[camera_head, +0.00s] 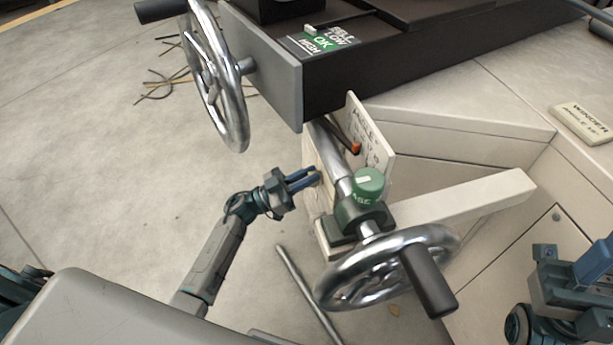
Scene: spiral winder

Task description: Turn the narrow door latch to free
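I cannot clearly make out the narrow door latch. A dark lever with an orange tip (356,148) sits beside a small lettered cream plate (371,134), near the steel shaft. My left gripper (312,177) has blue fingers with a small gap between them. Its tips are at the left side of a pale wooden panel (318,157) by the shaft; whether they touch it is unclear. Nothing shows held. My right gripper (592,262) is at the right edge, partly cut off and away from the machine parts; its finger gap is hidden.
Another handwheel (215,75) stands at upper left by a grey plate (262,65). A cream beam (465,198) juts right. Floor at left is mostly clear.

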